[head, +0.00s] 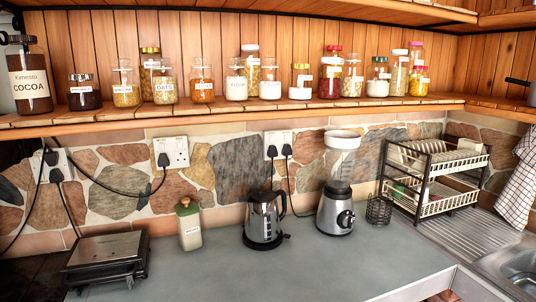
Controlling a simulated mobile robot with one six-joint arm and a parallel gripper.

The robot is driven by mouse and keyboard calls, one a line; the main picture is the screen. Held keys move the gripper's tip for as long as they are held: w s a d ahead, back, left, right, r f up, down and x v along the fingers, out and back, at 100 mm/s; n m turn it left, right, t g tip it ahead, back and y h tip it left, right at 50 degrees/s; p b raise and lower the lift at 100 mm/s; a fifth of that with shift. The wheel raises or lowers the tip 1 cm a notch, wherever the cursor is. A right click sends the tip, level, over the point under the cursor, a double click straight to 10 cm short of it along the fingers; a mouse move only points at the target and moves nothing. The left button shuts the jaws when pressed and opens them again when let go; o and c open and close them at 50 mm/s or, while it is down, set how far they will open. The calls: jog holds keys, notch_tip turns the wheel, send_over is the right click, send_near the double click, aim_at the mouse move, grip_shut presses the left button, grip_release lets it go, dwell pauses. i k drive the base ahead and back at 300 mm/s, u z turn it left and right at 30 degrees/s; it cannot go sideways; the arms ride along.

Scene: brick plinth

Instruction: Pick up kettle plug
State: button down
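The black and steel kettle (264,222) stands upright on the grey worktop, on its dark base, left of the blender. Above it, a white double wall socket (279,139) holds two black plugs side by side: a left plug (272,153) and a right plug (287,150). Dark cords hang from both; the left cord runs down behind the kettle, and the right one runs down towards the gap between kettle and blender. The kettle plug appears to be the left one, but the cord ends are partly hidden. My gripper is not in view.
A blender (337,208), bottle (189,226) and steel grill (105,258) stand on the worktop (215,270). Another plug (163,160) sits in a socket further left. A jar-lined wooden shelf (215,120) overhangs the sockets. A dish rack (435,178) stands right. The front worktop is clear.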

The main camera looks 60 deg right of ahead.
aim_at(272, 152)
jog(key=u, duration=0.15)
jog(key=k, duration=1.55)
jog(key=z, duration=1.5)
jog(key=i, duration=1)
